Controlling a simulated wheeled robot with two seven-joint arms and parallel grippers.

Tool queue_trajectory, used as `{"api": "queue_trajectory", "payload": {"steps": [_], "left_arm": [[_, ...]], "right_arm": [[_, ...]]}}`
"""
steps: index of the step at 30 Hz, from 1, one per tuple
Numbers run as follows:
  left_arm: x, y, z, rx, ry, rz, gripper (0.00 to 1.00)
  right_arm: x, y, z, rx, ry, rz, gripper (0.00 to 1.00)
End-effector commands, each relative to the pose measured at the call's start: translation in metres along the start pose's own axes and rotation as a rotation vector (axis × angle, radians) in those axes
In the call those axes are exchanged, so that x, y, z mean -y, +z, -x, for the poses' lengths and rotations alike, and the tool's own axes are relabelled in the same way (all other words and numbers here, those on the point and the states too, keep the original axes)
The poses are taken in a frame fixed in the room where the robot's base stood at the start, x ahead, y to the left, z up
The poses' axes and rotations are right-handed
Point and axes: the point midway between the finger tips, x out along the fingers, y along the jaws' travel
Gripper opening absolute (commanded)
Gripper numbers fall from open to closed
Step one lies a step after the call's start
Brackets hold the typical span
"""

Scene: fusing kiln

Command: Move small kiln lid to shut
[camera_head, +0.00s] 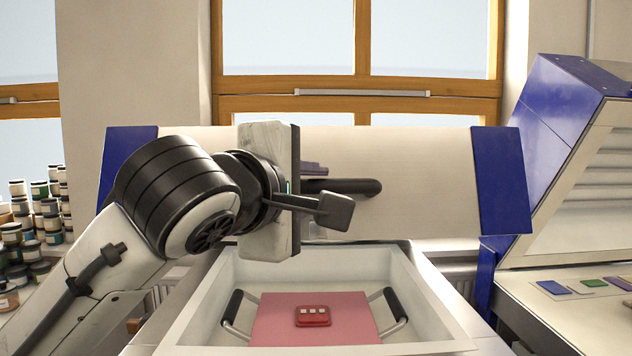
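The small kiln's lid (430,170) stands raised behind the open white kiln box (432,300), a broad pale panel with blue ends. A dark rounded bar (362,187), apparently the lid's handle, shows at the lid's front. My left gripper (328,195) is in front of the lid, left of its middle, with its fingers pointing right at this bar. One blocky fingertip shows just below and in front of the bar. The other finger is mostly hidden, so I cannot tell whether the fingers are closed on the bar. My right gripper is not in view.
Inside the box a pink sheet (275,325) carries a small red tile (313,317) with pale squares, between two black side handles (395,304). A larger blue kiln (560,115) stands open at right, with coloured glass pieces (553,287) before it. Jars (40,205) stand at left.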

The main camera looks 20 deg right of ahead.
Motion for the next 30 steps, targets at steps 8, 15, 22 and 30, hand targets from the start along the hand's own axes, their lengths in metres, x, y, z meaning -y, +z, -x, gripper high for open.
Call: {"api": "queue_trajectory", "payload": {"steps": [8, 15, 22, 30], "left_arm": [[-0.001, 0.0, -0.018, 0.0, 0.001, -0.001, 0.25], [0.0, 0.0, -0.018, 0.0, 0.002, -0.001, 0.2], [0.0, 0.0, -0.018, 0.0, 0.001, -0.001, 0.0], [0.02, -0.005, -0.013, -0.009, 0.019, -0.009, 0.0]], "right_arm": [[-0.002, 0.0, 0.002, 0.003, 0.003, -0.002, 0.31], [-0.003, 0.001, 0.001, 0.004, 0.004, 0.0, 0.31], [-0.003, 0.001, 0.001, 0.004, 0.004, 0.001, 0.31], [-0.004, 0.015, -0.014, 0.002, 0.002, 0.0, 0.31]]}}
